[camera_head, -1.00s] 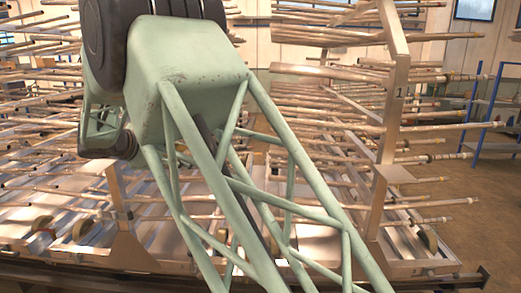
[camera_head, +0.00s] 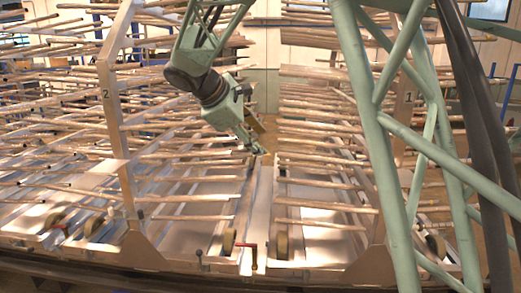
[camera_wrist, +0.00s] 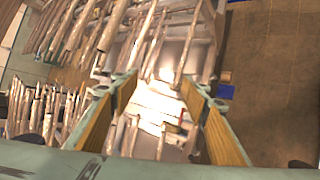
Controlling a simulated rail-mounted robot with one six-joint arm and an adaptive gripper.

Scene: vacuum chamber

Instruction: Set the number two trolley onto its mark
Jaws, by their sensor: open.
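The number two trolley (camera_head: 138,250) is the wheeled metal rack on the left in the head view, with a "2" on its upright post (camera_head: 112,110) and rows of pale tubes on its arms. It stands beside the number one trolley, with a narrow gap between their inner ends. My gripper (camera_head: 258,151) hangs over the inner ends of the racks, near the gap, pointing down. In the wrist view my gripper (camera_wrist: 160,93) is open, its two yellow-padded fingers wide apart, with tubes and a bright metal surface beyond. I cannot make out the floor mark.
The number one trolley (camera_head: 375,265) stands on the right, partly hidden by my green lattice arm. A red handle (camera_head: 251,247) sits low near the gap. A dark rail edge (camera_head: 200,283) runs along the front. Open brown floor (camera_wrist: 270,80) shows at the right in the wrist view.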

